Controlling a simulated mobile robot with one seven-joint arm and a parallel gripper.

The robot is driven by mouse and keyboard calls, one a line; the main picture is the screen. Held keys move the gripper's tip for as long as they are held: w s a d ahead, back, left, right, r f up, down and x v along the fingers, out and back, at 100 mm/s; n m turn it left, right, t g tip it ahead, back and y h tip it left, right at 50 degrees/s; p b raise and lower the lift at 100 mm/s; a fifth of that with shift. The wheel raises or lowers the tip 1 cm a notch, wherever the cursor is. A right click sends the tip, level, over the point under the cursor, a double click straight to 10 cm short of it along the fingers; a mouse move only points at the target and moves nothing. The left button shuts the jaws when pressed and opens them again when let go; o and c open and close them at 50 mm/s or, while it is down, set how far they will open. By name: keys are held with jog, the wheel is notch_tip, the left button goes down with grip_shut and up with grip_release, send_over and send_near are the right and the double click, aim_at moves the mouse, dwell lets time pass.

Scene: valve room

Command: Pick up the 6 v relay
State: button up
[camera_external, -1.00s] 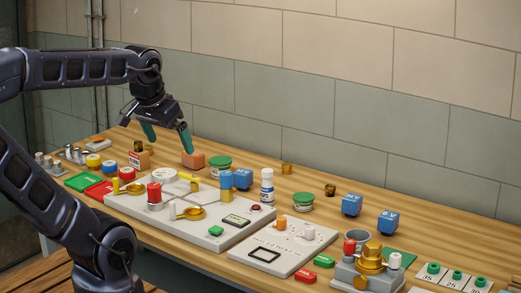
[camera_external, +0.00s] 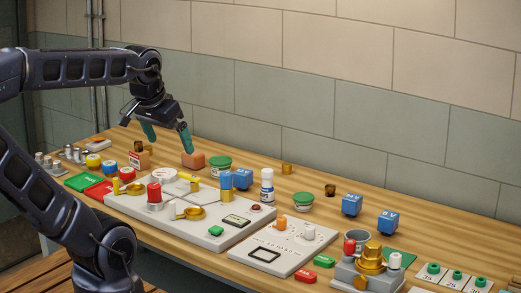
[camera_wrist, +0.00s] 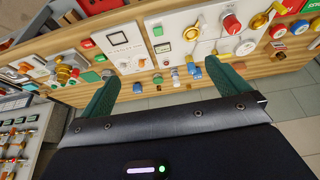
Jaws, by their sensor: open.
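Three blue cubes with white lettering stand on the wooden bench in the external view: one (camera_external: 243,179) behind the large grey panel, one (camera_external: 352,205) right of centre, and one (camera_external: 388,221) farther right. Their lettering is too small to tell surely which is the 6 V relay. My gripper (camera_external: 168,145) is open and empty, pointing down over the back left of the bench, well left of the cubes. In the wrist view its green fingers (camera_wrist: 164,80) are spread, with small blue items (camera_wrist: 192,69) in the distance between them.
An orange-brown block (camera_external: 193,160) lies close below my right fingertip. A green-lidded jar (camera_external: 218,166) and a white bottle (camera_external: 267,185) stand near the left cube. The grey panel (camera_external: 236,238) with knobs fills the front. Bare wood lies behind the right cubes.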

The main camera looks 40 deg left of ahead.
jog(key=c, duration=0.7)
jog(key=shift+w, duration=0.15)
jog(key=m+g+h, duration=0.5)
jog(key=m, duration=1.3)
send_over(388, 214)
jog(key=a, duration=0.3)
notch_tip(388, 214, down, 21)
jog(key=shift+y, duration=0.3)
jog(key=x, duration=0.4)
jog(key=shift+d+f, duration=0.2)
jog(key=shift+f, duration=0.15)
jog(key=shift+w+x, duration=0.2)
jog(key=shift+x, duration=2.65)
